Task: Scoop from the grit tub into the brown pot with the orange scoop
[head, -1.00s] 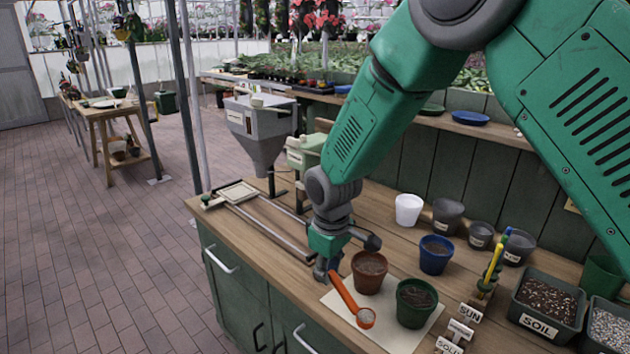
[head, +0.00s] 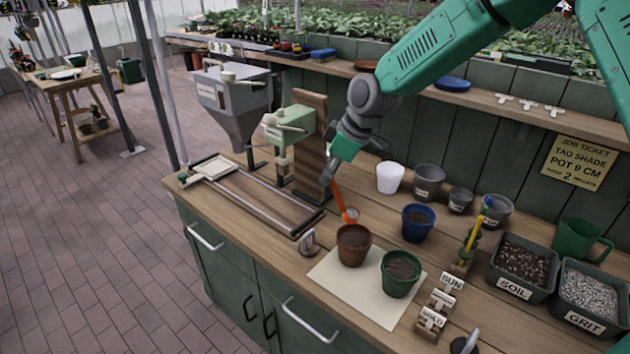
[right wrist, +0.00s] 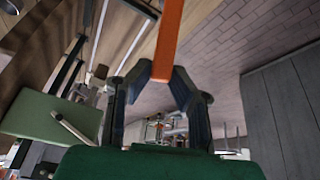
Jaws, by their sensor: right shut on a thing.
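My right gripper (head: 330,170) is shut on the handle of the orange scoop (head: 338,196); the handle also shows between the fingers in the right wrist view (right wrist: 169,45). The scoop hangs down, its bowl holding some pale grit, just behind the brown pot (head: 353,247) in the head view. I cannot tell how high the bowl is above the bench. The brown pot stands upright on a cream sheet (head: 335,290) with dark soil inside. The grit tub (head: 590,297), full of grey grit, is at the right edge. My left gripper is not in view.
A green pot (head: 401,273) stands on the sheet beside the brown pot. A blue pot (head: 417,222), white cup (head: 390,177) and grey pots are behind. The soil tub (head: 521,265) is beside the grit tub. A grey hopper (head: 235,105) stands at the back left.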

